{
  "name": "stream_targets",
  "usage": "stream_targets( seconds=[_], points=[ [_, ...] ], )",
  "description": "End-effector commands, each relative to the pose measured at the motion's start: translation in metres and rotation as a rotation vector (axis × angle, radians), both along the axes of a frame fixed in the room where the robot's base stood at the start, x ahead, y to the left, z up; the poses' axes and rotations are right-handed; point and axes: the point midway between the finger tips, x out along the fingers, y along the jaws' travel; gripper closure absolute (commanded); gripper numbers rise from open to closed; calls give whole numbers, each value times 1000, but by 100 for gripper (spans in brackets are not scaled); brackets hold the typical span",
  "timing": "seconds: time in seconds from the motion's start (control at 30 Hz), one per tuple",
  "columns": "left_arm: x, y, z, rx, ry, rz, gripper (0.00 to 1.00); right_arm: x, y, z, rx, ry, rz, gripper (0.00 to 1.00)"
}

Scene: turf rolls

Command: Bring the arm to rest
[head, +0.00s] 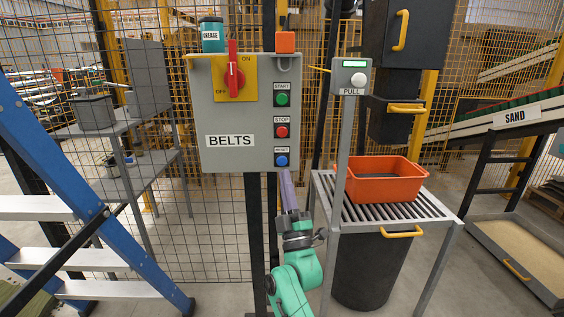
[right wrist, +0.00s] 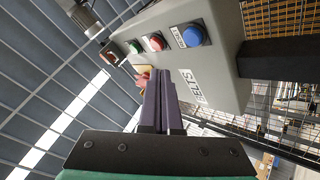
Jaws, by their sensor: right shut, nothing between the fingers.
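My right arm (head: 293,283) comes up from the bottom of the head view, right of centre. Its right gripper (head: 285,174) points upward and is shut, with nothing between the fingers. The fingertips are at the lower right edge of the grey BELTS control box (head: 230,120), just below the blue reset button (head: 282,160). Whether they touch the box I cannot tell. In the right wrist view the shut fingers (right wrist: 160,80) lie in front of the box, whose blue button (right wrist: 193,36) is above them. My left gripper is not in view.
A red rotary switch (head: 234,78) points up at ON. Right of my arm stand a grey post with a PULL box (head: 351,78) and a slatted table (head: 410,213) bearing an orange bin (head: 384,181). A blue stepladder (head: 75,190) stands left. Mesh fencing is behind.

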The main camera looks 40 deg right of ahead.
Motion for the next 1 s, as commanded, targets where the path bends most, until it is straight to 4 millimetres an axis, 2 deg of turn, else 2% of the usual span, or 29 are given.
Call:
stream_targets(
  seconds=[0.53,0.63,0.67,0.73,0.77,0.83,0.93,0.97,1.0],
  points=[
    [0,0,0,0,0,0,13,1,0,-1,1,3,2,100],
    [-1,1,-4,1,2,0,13,12,7,-20,28,60,55,100],
    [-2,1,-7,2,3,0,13,19,11,-33,48,98,90,100],
    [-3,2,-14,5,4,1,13,38,26,-76,119,222,194,100],
    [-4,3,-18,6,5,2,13,46,33,-100,162,289,244,100],
    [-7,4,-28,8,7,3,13,58,54,-163,279,460,354,100],
    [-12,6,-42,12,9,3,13,56,82,-255,468,704,458,100],
    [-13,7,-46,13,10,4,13,51,90,-282,528,775,478,100],
    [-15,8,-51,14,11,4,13,41,100,-318,608,870,494,100]
  ],
)
